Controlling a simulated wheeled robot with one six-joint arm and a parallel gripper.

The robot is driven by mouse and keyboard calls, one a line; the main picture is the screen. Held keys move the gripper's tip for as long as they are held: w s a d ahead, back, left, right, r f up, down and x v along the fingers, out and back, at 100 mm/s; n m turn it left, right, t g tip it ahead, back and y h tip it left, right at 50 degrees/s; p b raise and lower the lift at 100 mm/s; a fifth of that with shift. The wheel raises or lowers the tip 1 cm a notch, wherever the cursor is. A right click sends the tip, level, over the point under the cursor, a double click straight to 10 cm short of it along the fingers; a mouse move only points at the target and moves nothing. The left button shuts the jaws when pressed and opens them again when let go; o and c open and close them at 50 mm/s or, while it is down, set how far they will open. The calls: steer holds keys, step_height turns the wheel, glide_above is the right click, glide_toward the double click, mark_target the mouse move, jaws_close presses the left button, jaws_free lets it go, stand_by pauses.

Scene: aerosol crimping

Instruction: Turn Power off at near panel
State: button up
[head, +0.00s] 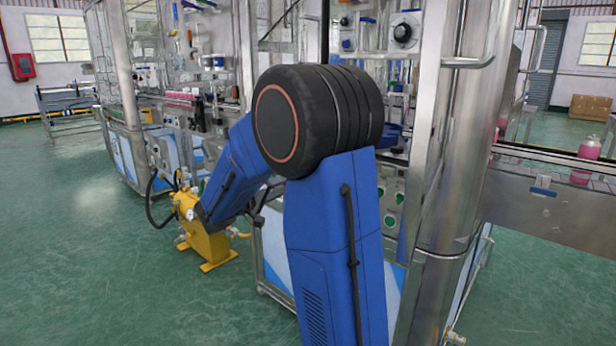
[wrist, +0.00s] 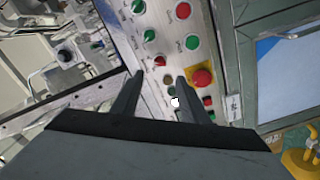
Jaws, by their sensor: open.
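The near panel (wrist: 165,45) is a grey metal plate that runs at a slant through the wrist view. It carries several red and green round buttons, and a big red mushroom button (wrist: 202,77) on a yellow square. A small white knob-like part (wrist: 175,102) sits lower, beside the right finger; I cannot tell whether it is the Power switch, as the labels are too small to read. My gripper (wrist: 158,76) is open, with its two dark fingers over the panel and nothing between them. Contact cannot be told. My fingers and wrist hide the panel's lower part.
In the head view, my blue arm covers much of the machine front. A steel post (head: 455,180) stands to its right, and a conveyor (head: 550,205) with a pink bottle (head: 588,150) lies farther right. A yellow device (head: 200,228) stands at left. Green floor at left is free.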

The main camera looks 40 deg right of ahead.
steer(key=d, duration=1.1)
steer(key=shift+w, duration=0.45)
steer(key=shift+c, duration=0.6)
jaws_close()
